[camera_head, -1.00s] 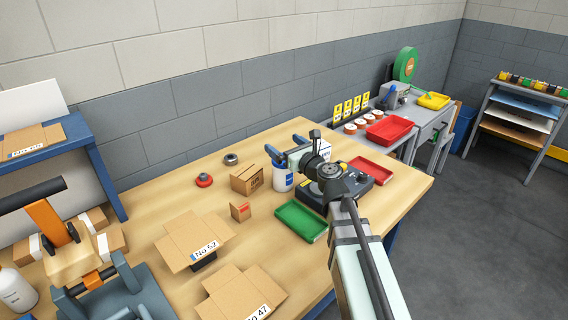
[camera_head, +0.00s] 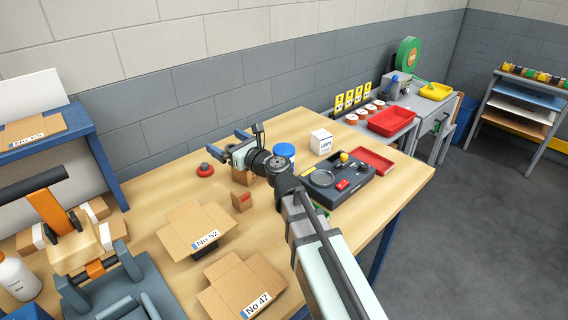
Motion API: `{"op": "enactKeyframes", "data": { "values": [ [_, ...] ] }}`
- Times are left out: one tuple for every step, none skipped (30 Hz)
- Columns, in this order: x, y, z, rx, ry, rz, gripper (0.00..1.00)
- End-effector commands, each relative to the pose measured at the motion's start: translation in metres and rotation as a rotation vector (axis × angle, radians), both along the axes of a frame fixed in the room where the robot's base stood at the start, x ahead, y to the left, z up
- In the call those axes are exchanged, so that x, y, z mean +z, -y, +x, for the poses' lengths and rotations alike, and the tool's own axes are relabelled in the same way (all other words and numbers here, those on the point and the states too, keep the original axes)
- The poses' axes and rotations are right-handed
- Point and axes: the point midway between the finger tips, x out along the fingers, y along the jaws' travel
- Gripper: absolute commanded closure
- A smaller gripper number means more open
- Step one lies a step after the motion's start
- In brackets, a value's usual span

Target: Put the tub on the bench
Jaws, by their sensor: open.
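A white box (camera_head: 321,142), a dark instrument case (camera_head: 350,188) and a red tray (camera_head: 371,160) are right of the tub. A red-topped roll (camera_head: 205,169) lies left. Flattened cartons (camera_head: 191,225) and a clamp press (camera_head: 60,215) fill the front left.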

Motion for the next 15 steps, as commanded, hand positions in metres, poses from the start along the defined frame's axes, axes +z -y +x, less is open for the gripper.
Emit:
{"op": "enactKeyframes", "data": {
  "values": [
    [0.001,-0.011,-0.004,0.015,0.0,0.004,0.0],
    [0.002,-0.017,-0.007,0.021,-0.001,0.008,0.0],
    [0.003,-0.023,-0.009,0.024,-0.001,0.013,0.0],
    [0.004,-0.028,-0.01,0.024,-0.002,0.017,0.0],
    [0.005,-0.033,-0.011,0.024,-0.002,0.021,0.0],
    [0.006,-0.038,-0.012,0.017,-0.001,0.028,0.0],
    [0.008,-0.042,-0.012,0.01,-0.002,0.035,0.0],
    [0.009,-0.045,-0.012,0.001,-0.002,0.042,0.0],
    [0.011,-0.05,-0.012,-0.017,-0.002,0.052,0.0],
    [0.012,-0.052,-0.01,-0.034,-0.001,0.058,0.0],
    [0.014,-0.053,-0.009,-0.051,0.0,0.065,0.0],
    [0.016,-0.054,-0.007,-0.075,0.002,0.074,0.0],
    [0.017,-0.054,-0.004,-0.097,0.003,0.08,0.0],
    [0.018,-0.054,-0.002,-0.119,0.005,0.086,0.0],
    [0.019,-0.053,0.001,-0.151,0.007,0.092,0.0]
  ]
}}
